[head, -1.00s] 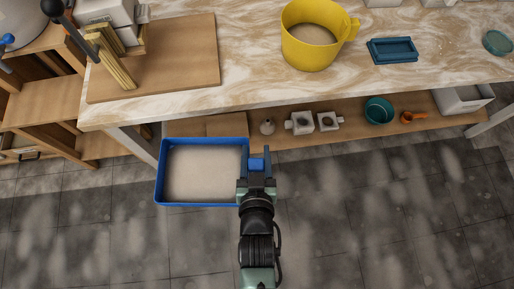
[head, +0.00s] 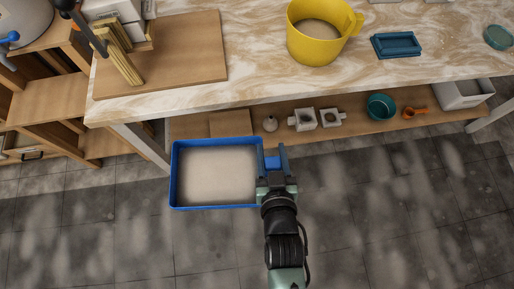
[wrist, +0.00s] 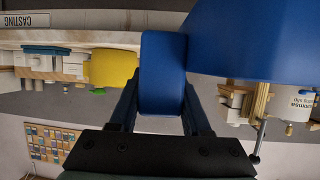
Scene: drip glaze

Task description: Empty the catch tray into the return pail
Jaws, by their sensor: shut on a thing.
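The catch tray (head: 217,207) is a blue rectangular tray holding a pale, cream-coloured layer of liquid. It is held out over the floor in front of the bench and looks about level. My gripper (head: 272,162) is shut on the tray's blue handle at its right side. In the wrist view the handle (wrist: 162,75) sits between my two fingers, and part of the blue tray (wrist: 255,40) fills the upper right. The return pail (head: 316,53) is a yellow pail with a side handle, standing on the bench with pale liquid inside. It is apart from the tray, up and to the right.
The marbled bench top (head: 260,80) has its front edge between tray and pail. A wooden board (head: 185,60) lies at its left, a teal mould (head: 396,45) right of the pail. A lower shelf (head: 350,124) holds several small items. Open floor lies in front.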

